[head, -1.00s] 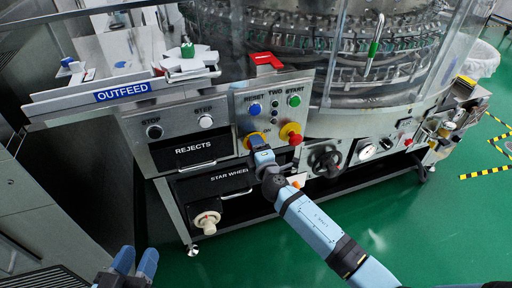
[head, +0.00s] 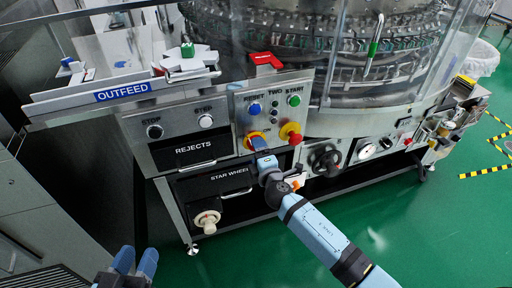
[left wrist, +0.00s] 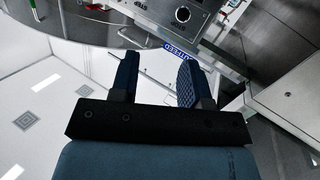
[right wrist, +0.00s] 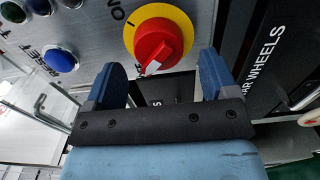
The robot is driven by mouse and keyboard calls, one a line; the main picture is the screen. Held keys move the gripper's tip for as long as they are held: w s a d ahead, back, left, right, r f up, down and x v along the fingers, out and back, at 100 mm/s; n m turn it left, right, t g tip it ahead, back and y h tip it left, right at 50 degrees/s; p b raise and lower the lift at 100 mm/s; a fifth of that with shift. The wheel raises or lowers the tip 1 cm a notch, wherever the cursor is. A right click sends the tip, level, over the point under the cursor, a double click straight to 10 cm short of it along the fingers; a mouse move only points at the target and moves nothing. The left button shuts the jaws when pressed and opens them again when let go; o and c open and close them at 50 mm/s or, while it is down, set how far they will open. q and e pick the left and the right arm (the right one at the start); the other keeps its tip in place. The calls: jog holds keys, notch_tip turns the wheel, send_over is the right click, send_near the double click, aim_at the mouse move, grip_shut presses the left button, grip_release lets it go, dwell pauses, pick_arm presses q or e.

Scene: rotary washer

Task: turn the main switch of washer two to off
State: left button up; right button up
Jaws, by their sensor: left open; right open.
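The main switch (head: 255,139) of washer two is a red knob on a yellow disc, low on the panel marked TWO. It shows large in the right wrist view (right wrist: 158,42). The knob's white mark points down and slightly left there, away from the ON label and its line at upper left. An OFF label is not visible. My right gripper (head: 263,150) is open just in front of the switch; in its wrist view the fingers lie below the knob, spread and holding nothing. My left gripper (head: 135,264) is open and empty at the lower left, far from the panel.
A red stop button (head: 291,133) on a yellow base sits just right of the switch. The blue RESET button (head: 254,109) and green START button (head: 294,100) are above. The REJECTS panel (head: 190,150) is at left. Green floor (head: 230,255) is clear in front.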

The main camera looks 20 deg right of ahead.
pick_arm(q)
jog(key=shift+s+a+f+g+y, duration=0.1)
jog(key=shift+a+f+g+y, duration=0.2)
jog(key=shift+f, duration=0.2)
pick_arm(e)
jog(key=s, duration=1.1)
jog(key=shift+s+d, duration=0.15)
jog(key=shift+d, duration=0.05)
pick_arm(q)
jog(key=shift+d, duration=0.1)
